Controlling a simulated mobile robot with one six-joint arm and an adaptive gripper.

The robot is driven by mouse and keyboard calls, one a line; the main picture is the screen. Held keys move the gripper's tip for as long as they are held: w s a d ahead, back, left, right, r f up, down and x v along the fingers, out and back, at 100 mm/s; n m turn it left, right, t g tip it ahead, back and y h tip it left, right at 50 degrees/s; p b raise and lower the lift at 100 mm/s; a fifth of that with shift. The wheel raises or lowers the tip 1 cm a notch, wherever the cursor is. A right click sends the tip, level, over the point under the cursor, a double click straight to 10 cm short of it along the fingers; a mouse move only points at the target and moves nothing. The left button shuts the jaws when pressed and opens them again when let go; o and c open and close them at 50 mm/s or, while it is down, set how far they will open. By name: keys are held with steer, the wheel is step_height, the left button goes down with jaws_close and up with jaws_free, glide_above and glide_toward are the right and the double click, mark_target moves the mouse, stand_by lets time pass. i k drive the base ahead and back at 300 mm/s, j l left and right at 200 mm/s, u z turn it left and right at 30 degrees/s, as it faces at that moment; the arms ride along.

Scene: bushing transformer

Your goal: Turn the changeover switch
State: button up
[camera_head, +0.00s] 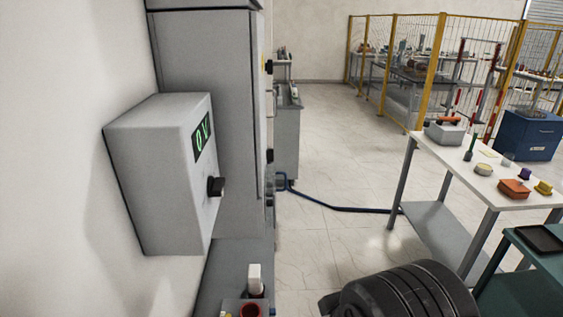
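A grey box (155,165) is fixed to the wall at the left, with a lit green display (202,137) reading "0 V" on its front. A black rotary knob (216,187) sticks out below the display; it looks like the changeover switch, but its position marks are too small to read. More black knobs, one high (269,67) and one lower (270,156), show edge-on on the tall grey cabinet behind. My gripper is not in view. A dark ribbed rounded part at the bottom right seems to be my arm.
The tall grey cabinet (205,75) stands just behind the box. A white table (450,150) with several small items stands at right, before a yellow-posted fence (437,70) and a blue bin (528,135). A dark blue cable (340,209) crosses the otherwise open floor.

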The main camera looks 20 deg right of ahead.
mark_target(270, 152)
steer(key=k+l, duration=0.3)
steer(key=k, duration=0.15)
steer(key=k+l, duration=0.35)
steer(key=i+l, duration=0.2)
steer(key=i, duration=0.3)
steer(key=i+l, duration=0.25)
steer(key=i, duration=0.3)
steer(key=i+l+u, duration=0.1)
steer(key=i, duration=0.4)
steer(key=i+l, duration=0.35)
steer(key=i, duration=0.15)
steer(key=i+l, duration=0.25)
steer(key=i, duration=0.25)
steer(key=u, duration=0.05)
